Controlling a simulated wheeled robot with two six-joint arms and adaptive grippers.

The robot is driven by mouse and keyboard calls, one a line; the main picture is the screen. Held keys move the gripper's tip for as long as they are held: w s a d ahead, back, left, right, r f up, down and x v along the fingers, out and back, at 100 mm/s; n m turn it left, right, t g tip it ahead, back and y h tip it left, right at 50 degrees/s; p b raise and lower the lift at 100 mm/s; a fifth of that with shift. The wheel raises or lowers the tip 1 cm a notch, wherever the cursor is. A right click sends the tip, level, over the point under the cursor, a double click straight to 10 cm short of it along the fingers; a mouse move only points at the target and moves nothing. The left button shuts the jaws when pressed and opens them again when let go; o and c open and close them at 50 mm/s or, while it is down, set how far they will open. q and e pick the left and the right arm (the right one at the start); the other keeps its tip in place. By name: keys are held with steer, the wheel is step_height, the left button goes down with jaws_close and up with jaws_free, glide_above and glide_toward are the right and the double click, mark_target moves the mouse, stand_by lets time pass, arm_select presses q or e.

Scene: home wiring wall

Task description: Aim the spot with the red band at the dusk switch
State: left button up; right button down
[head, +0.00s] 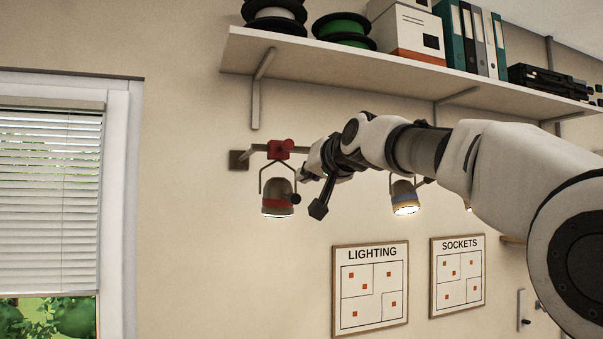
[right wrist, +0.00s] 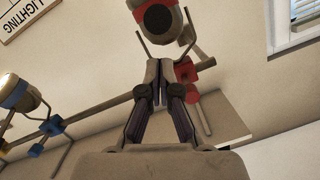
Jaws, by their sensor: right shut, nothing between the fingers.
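The spot with the red band (head: 277,201) hangs in a wire yoke under a red clamp (head: 280,149) on the wall rail, its lit face pointing down. A dark round knob (head: 295,198) is on its right side. In the right wrist view the spot (right wrist: 140,5) is at the top, with the knob in front. My right gripper (head: 303,175) is right beside the spot; its fingers (right wrist: 157,68) are shut and empty, tips just short of the knob in the wrist view. Contact cannot be told. No switch is identifiable as the dusk switch. My left gripper is not in view.
A spot with a blue band (head: 404,198) hangs farther right, partly behind my right arm. A shelf (head: 330,61) with spools, boxes and binders runs above. Lighting (head: 370,287) and sockets (head: 458,275) boards hang below. A white wall plate (head: 523,309) is at lower right; a window is left.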

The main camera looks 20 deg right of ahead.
steer(key=f+b, duration=0.1)
steer(key=a+f+b, duration=0.1)
steer(key=b, duration=0.1)
steer(key=f+t+b, duration=0.1)
steer(key=shift+s+a+f+b, duration=0.15)
steer(key=shift+s+f+b, duration=0.15)
steer(key=shift+f, duration=0.05)
stand_by(0.4)
steer(key=shift+s, duration=0.1)
